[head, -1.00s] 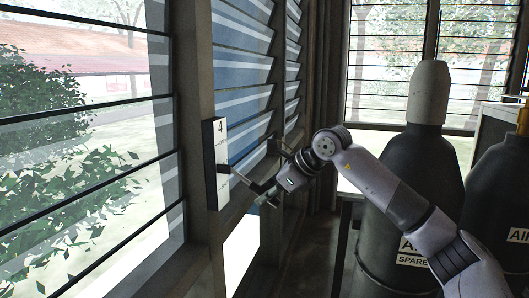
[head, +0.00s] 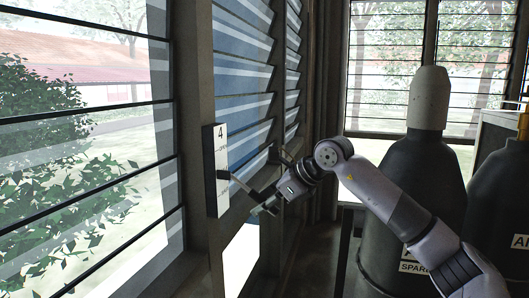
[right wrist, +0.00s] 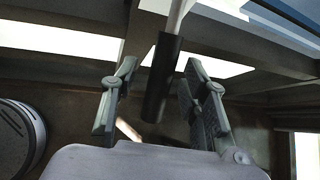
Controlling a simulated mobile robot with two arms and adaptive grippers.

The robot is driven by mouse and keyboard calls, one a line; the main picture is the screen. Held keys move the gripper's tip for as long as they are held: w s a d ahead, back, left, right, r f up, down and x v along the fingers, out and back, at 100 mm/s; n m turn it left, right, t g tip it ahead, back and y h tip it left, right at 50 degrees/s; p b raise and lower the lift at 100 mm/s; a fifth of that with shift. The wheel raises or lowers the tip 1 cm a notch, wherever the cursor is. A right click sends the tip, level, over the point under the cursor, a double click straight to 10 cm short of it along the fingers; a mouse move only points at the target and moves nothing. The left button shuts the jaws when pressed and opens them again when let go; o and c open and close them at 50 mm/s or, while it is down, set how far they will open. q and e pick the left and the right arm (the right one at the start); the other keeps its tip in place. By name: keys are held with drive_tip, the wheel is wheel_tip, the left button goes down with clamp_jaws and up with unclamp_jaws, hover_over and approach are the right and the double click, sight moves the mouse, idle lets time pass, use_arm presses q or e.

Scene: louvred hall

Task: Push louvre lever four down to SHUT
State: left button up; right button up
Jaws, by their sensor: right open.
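The louvre lever plate (head: 222,160), marked 4, is on the window post in the head view, with small lettering above and below the lever. The lever (head: 238,183) sticks out from the plate's middle, sloping down to the right in the picture. My right gripper (head: 267,183) is at its outer end, fingers apart. In the right wrist view the lever's black handle (right wrist: 163,80) lies between the open fingers of my right gripper (right wrist: 160,88); I cannot tell whether either finger touches it. My left gripper is not in view.
Blue louvre slats (head: 240,65) stand behind the plate, and a clear slatted window (head: 85,130) is at left.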

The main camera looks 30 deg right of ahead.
drive_tip(key=r+p, duration=0.4)
drive_tip(key=s+r+p, duration=0.1)
drive_tip(key=r+p, duration=0.1)
drive_tip(key=r, duration=0.1)
drive_tip(key=shift+a, duration=0.15)
drive_tip(key=shift+s, duration=0.1)
